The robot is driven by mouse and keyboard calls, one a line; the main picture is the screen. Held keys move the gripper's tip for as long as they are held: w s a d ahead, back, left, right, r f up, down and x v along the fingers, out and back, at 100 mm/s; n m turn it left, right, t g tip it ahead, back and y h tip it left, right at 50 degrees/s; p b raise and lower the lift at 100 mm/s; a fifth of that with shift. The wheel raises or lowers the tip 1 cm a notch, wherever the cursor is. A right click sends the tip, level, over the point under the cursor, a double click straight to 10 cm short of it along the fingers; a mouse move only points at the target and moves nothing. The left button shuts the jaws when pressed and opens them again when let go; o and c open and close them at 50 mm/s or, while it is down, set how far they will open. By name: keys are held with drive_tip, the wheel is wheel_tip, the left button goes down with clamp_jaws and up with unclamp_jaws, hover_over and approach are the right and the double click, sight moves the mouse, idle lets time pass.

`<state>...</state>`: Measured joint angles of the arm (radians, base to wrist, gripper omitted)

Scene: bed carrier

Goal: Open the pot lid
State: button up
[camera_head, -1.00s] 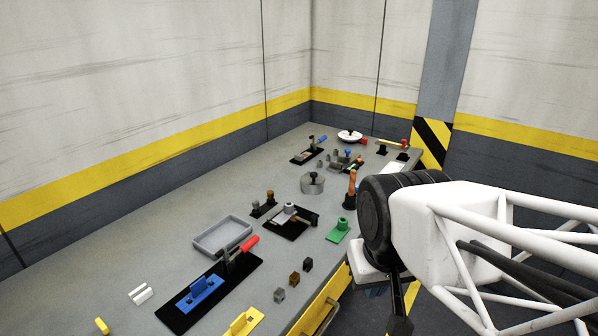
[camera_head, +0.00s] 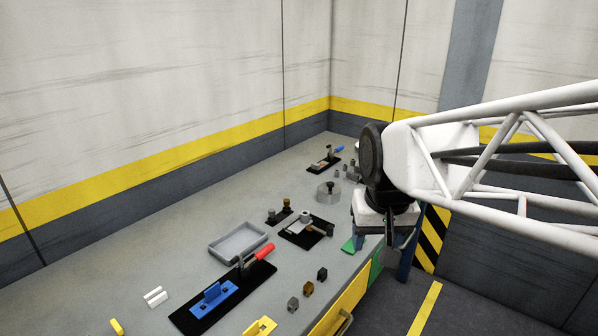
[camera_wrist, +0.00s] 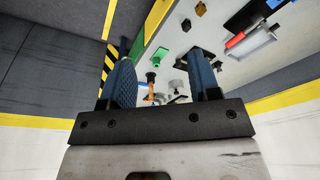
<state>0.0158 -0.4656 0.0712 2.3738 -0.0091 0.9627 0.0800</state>
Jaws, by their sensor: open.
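A small round silver pot (camera_head: 328,196) with its lid (camera_head: 329,187) on stands on the grey workbench, left of my gripper in the head view. A dark knob sticks up from the lid. My gripper (camera_head: 391,243) points down at the bench's right edge, with the arm reaching in from the right. In the wrist view my gripper (camera_wrist: 163,80) has its two blue fingers wide apart and nothing held between them. Several small things, one with an orange handle, show beyond the fingers, but I cannot tell the pot apart there.
A green block (camera_head: 349,244) lies close left of my gripper. A black plate with fittings (camera_head: 306,231), a grey tray (camera_head: 238,242) and a red-handled clamp (camera_head: 262,253) stand nearer. Several small blocks lie along the front edge. Bare bench lies behind the tray.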

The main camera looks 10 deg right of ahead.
drive_tip(key=w+r+m, duration=0.1)
drive_tip(key=w+r, duration=0.2)
drive_tip(key=w, duration=1.4)
drive_tip(key=m+g, duration=0.2)
drive_tip(key=m, duration=0.2)
hover_over(331, 183)
drive_tip(key=f, duration=1.7)
drive_tip(key=shift+s+a, duration=0.1)
drive_tip(key=shift+s, duration=0.2)
drive_tip(key=shift+w+f, duration=0.35)
drive_tip(key=shift+f, duration=3.9)
